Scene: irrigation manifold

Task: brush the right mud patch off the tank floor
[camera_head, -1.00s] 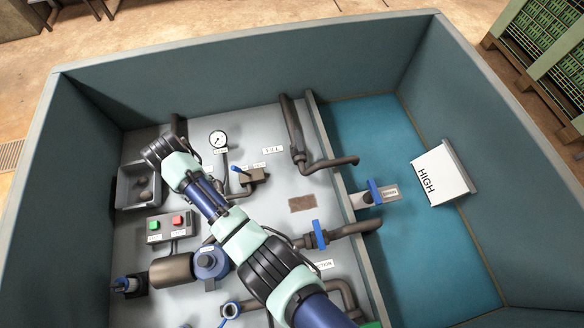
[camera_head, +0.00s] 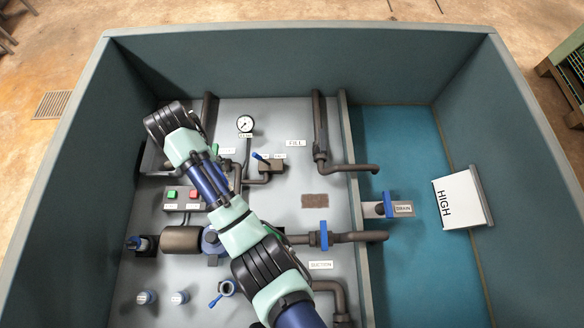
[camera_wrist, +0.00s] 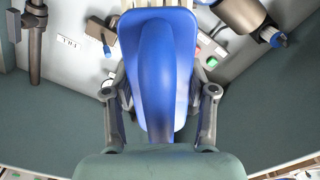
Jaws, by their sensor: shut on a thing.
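A brown speckled rectangular patch (camera_head: 315,200) lies flat on the grey floor, left of the blue-green channel; I cannot tell whether it is mud. No other patch is clear, and my arm covers part of the floor. In the wrist view my gripper (camera_wrist: 160,108) is shut on a blue tool (camera_wrist: 158,55), broad and rounded with a raised middle ridge. Its working side is hidden. In the head view my wrist is at the upper left, away from the brown patch, and hides the gripper and tool.
The brown patch lies among pipes: a fill pipe (camera_head: 321,130) above, a blue-handled valve (camera_head: 324,235) below, and a small lever valve (camera_head: 270,163) to the left. A gauge (camera_head: 245,123) stands further left. A HIGH sign (camera_head: 460,200) is on the right. Tank walls surround everything.

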